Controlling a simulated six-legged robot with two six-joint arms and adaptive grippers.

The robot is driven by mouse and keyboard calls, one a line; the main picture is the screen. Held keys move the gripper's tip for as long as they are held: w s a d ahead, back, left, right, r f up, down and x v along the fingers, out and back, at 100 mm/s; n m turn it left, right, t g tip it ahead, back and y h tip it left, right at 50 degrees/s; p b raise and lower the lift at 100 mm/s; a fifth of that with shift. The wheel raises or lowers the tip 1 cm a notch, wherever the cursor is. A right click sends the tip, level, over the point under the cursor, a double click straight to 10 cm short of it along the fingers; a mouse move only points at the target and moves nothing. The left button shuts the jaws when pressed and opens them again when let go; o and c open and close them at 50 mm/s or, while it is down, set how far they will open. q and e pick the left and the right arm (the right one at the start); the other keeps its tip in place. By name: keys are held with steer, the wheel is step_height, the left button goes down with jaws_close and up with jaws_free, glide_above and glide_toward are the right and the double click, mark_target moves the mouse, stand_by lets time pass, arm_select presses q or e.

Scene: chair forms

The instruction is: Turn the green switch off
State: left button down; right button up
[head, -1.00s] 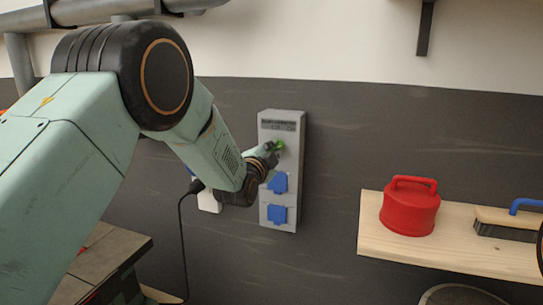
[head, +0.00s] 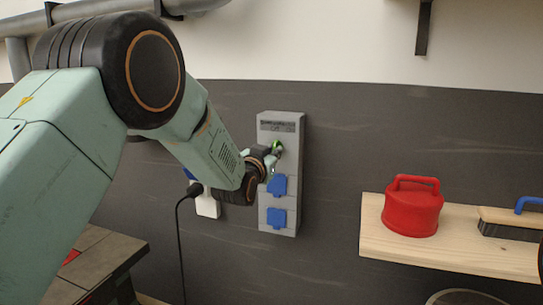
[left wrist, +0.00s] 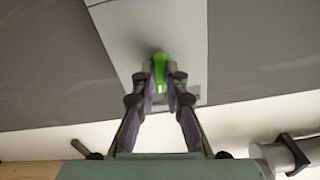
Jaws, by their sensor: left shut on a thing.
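The green switch (head: 277,146) sits on the upper part of a grey wall box (head: 290,190), under a small label strip. Only a little green shows in the head view, since my gripper covers most of it. My left gripper (head: 272,152) is at the box front with its fingers at the switch. In the left wrist view, the green switch (left wrist: 160,75) stands between the two fingertips of my left gripper (left wrist: 161,86), which are shut on it. The box (left wrist: 125,30) fills the space behind it. My right gripper is not in view.
Two blue socket covers (head: 277,217) are on the box below the switch. A white wall socket (head: 207,206) with a black cable is left of the box. A wooden shelf (head: 440,250) at the right holds a red lidded container (head: 411,209) and a blue-handled brush (head: 510,222).

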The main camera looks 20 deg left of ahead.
arm_select(q)
steer(key=shift+r+n, duration=0.3)
steer(key=shift+n, duration=0.7)
steer(key=shift+r, duration=0.1)
steer(key=c, duration=1.7)
jaws_free()
steer(key=o, duration=0.3)
steer(key=shift+f, duration=0.2)
steer(key=shift+s+f, duration=0.1)
steer(key=s, duration=1.2)
steer(key=shift+a, duration=0.2)
